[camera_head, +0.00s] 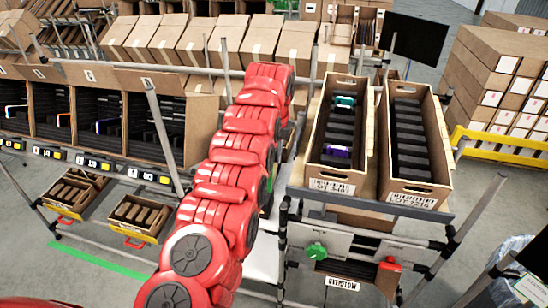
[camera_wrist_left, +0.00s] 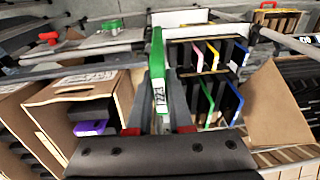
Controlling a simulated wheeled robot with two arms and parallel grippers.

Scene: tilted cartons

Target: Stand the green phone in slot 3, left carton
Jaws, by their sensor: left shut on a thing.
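My left gripper (camera_wrist_left: 160,88) is shut on the green phone (camera_wrist_left: 157,60), which stands upright between the fingers with a white label facing the camera. In the head view my red left arm hides the gripper and the phone. The left carton (camera_head: 323,172) is an open brown box with a row of black slots, right of my arm. A teal item (camera_head: 344,101) sits near its far end and a purple item (camera_head: 337,151) near its close end. In the wrist view the carton (camera_wrist_left: 62,92) is left of the gripper, with the purple item (camera_wrist_left: 90,127) inside. My right gripper is not in view.
The right carton (camera_head: 418,187) stands beside the left one, with black slots. Shelf bins (camera_head: 95,75) with coloured phones are at the left. Coloured phones (camera_wrist_left: 211,52) also stand in a rack right of the gripper. A dark panel (camera_head: 415,37) stands behind the cartons.

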